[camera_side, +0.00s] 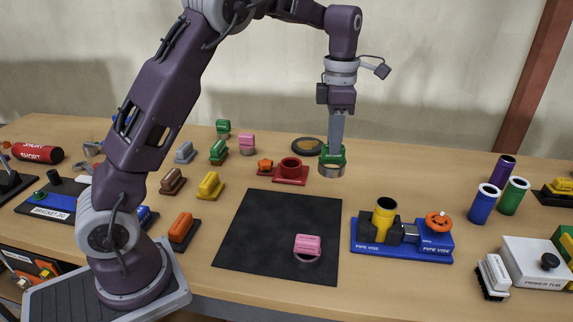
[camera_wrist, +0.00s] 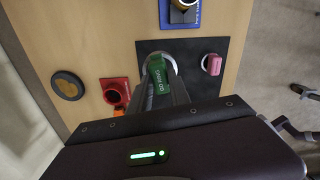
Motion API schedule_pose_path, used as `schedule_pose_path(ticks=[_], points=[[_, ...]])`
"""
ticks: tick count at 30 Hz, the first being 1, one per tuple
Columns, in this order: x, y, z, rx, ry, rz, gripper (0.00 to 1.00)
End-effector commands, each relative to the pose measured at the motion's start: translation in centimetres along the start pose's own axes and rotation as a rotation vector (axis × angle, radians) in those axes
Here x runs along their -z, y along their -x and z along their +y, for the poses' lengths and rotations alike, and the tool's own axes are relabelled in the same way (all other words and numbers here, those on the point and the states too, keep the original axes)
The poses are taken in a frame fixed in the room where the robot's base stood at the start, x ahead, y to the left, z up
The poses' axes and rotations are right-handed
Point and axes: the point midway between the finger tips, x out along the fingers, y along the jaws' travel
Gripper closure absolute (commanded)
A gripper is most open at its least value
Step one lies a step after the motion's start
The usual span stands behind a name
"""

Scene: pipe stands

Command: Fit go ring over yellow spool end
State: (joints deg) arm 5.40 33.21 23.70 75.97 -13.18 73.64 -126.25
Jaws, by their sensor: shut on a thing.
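My gripper (camera_side: 333,147) is shut on the green handle of the go ring (camera_side: 331,171). The metal ring hangs level below the handle, in the air above the table. In the wrist view the green handle (camera_wrist: 162,82) sits between the fingers, with part of the pale ring (camera_wrist: 158,58) showing beyond it. The yellow spool (camera_side: 384,212) stands upright in the blue pipe vise (camera_side: 375,249), its open end up. The ring is up and to the left of the spool in the side view, apart from it. The spool (camera_wrist: 183,4) is cut off at the wrist view's top edge.
A pink-handled ring (camera_side: 307,245) lies on the black mat (camera_side: 265,225). A red fixture (camera_side: 290,172) stands left of my gripper. The vise has an orange knob (camera_side: 438,221). Blue, green and purple pipes (camera_side: 484,204) stand at right. Several coloured handled pieces stand at left.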

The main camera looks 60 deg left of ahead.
Motion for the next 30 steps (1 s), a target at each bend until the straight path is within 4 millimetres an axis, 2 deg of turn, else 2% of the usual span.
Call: schedule_pose_path(ticks=[1, 3, 6, 9, 13, 23, 30], points=[[-2.5, 0.7, -0.4, -0.007, -0.014, 0.000, 1.00], [-5.4, 1.9, -1.7, -0.007, -0.034, 0.001, 1.00], [-8.7, 3.0, -4.2, -0.005, -0.078, 0.001, 1.00], [-10.6, 3.7, -6.5, -0.004, -0.117, 0.001, 1.00], [-11.5, 4.0, -8.0, -0.002, -0.141, 0.000, 1.00], [-11.6, 3.9, -8.1, -0.003, -0.145, -0.002, 1.00], [-11.5, 1.2, -8.1, -0.001, -0.144, 0.001, 1.00]])
